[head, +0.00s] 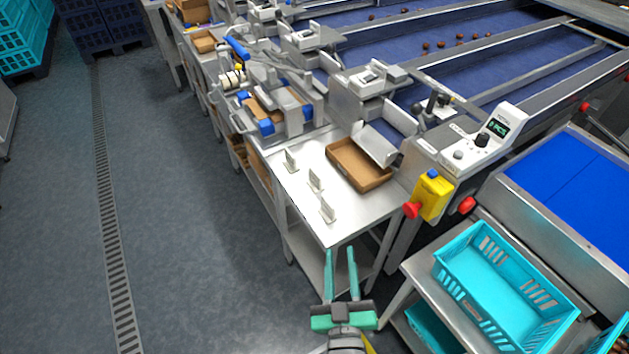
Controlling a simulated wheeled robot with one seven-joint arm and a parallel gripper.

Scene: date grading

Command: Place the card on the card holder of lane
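My gripper (340,258) is at the bottom middle, with its two green fingers apart and nothing visible between them. It is in front of the near edge of a steel table (356,215). Three small pale upright pieces, which look like card holders, stand in a row on the table's left part: a near one (327,210), a middle one (315,181) and a far one (291,161). I cannot tell whether any of them bears a card, and I make out no separate loose card. No lane labels are readable.
A brown cardboard box (338,172) sits on the table below a chute (378,143). A yellow switch box with a red button (431,196) is right of the table. A turquoise crate (537,336) stands at the lower right. Open floor (190,250) lies to the left.

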